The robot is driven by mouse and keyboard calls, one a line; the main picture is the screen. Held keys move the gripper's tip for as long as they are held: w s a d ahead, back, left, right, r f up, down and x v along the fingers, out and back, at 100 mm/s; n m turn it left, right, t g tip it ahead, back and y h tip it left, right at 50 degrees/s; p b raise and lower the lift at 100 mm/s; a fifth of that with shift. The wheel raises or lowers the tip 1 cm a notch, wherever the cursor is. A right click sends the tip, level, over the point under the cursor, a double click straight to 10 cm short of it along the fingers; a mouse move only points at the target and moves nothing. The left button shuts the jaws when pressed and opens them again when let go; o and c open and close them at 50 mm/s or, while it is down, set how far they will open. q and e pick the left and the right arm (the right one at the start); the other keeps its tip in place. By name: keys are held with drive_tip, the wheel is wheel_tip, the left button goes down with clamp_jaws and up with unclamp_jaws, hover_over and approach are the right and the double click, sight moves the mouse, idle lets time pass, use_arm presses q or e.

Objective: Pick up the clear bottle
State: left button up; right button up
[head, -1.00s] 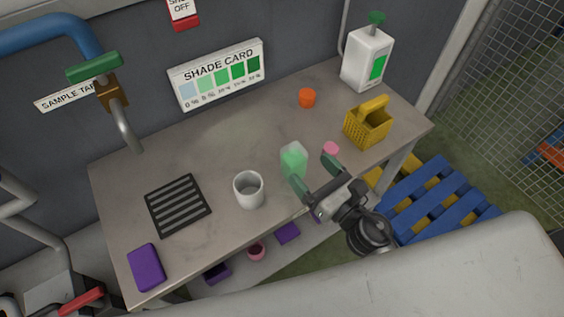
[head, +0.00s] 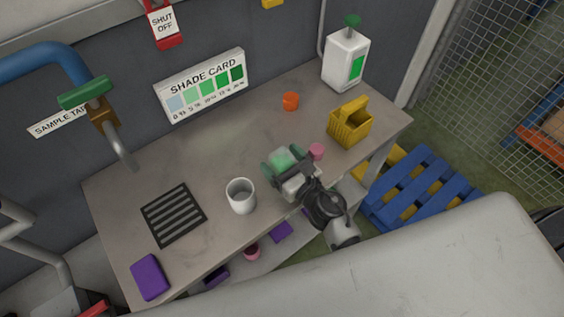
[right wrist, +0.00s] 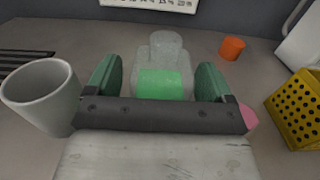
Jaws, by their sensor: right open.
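The clear bottle (head: 283,158) stands on the bench with green in its lower part. It also shows in the right wrist view (right wrist: 165,58), upright between my two green fingers. My right gripper (head: 284,161) is open around the bottle, with one finger on each side. In the right wrist view my right gripper (right wrist: 159,82) shows a gap beside the bottle on both sides. The bottle's base is hidden behind the gripper's dark crossbar. My left gripper is not in view.
A white cup (head: 240,197) stands just left of my right gripper. A pink item (head: 316,151) is close on the right. A yellow basket (head: 350,124), an orange cup (head: 290,101) and a white jug (head: 346,60) stand farther back. A drain grille (head: 174,214) lies left.

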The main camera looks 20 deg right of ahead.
drive_tip(key=shift+w+a, duration=0.2)
drive_tip(key=shift+w, duration=0.35)
drive_tip(key=shift+s, duration=0.1)
drive_tip(key=shift+c, duration=1.1)
drive_tip(key=c, duration=0.8)
